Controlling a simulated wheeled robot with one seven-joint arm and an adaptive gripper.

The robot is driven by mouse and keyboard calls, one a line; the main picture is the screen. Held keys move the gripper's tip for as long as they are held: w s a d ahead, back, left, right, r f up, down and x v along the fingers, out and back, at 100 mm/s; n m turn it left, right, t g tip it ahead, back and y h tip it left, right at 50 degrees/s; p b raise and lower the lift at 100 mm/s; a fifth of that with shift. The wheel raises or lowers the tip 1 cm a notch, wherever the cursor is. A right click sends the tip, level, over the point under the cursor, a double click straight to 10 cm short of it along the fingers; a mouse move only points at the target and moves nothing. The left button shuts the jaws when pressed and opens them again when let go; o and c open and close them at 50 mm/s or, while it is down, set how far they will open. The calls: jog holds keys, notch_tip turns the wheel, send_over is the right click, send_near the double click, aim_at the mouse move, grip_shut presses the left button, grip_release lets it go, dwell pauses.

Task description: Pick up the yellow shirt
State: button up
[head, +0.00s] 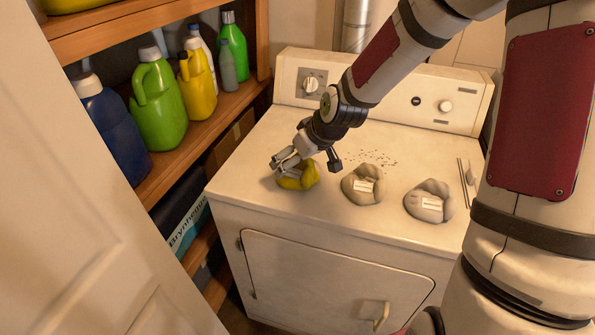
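The yellow shirt (302,178) is a small crumpled bundle on the white dryer top (325,222), toward its left side. My gripper (284,161) is right at the shirt, over its upper left part, with the fingers pointing down and left. The gripper covers part of the shirt. The fingers are small in the picture, so I cannot tell whether they are open, touching the cloth or shut on it. The shirt appears to rest on the dryer top.
Two grey crumpled bundles with white labels (360,188) (424,205) lie to the right of the shirt. Dark specks lie behind them. The control panel (385,90) rises at the back. Bottles (158,100) fill the wooden shelf (165,171) at left. A pale door (85,190) stands in front.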

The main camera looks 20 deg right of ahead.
jog(key=x, duration=0.4)
jog(key=shift+w+a+f+b, duration=0.15)
jog(key=shift+a+f+b, duration=0.05)
jog(key=shift+b, duration=0.2)
jog(key=c, duration=1.3)
jog(key=shift+r, duration=0.1)
